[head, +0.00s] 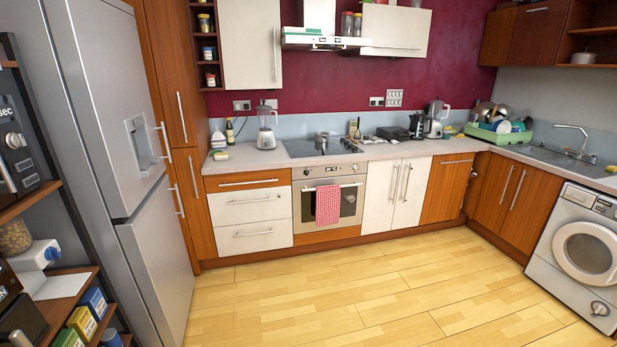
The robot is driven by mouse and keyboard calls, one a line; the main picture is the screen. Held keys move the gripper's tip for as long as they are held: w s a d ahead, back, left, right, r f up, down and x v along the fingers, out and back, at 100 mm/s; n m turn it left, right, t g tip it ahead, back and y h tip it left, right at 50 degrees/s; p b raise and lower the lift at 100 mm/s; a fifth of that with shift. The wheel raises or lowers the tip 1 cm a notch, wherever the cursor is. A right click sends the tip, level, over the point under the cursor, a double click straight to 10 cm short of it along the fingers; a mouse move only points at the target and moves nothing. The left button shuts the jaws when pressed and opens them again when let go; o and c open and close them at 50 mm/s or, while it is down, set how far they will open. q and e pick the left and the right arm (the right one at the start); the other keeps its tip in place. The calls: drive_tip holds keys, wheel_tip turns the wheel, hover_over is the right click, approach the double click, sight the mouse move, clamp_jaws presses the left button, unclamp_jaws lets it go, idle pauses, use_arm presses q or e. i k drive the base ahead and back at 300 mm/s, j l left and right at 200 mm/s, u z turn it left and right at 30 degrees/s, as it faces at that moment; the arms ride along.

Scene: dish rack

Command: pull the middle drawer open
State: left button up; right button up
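A stack of three drawers is set in the counter left of the oven, in the head view. The top drawer (248,179) has a wooden front. The middle drawer (248,206) has a white front with a horizontal metal handle and sits flush with the others, shut. The bottom drawer (251,238) is also white and shut. Neither of my grippers shows in the head view, and nothing hides the drawer fronts.
The wooden floor (370,285) in front of the drawers is clear. A tall grey fridge (110,120) and a shelf unit (66,300) stand at the left. The oven (328,203) with a red checked towel is right of the drawers. A washing machine (577,255) stands at far right.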

sight(245, 206)
drive_tip(key=i+u, duration=0.1)
drive_tip(key=i, duration=0.75)
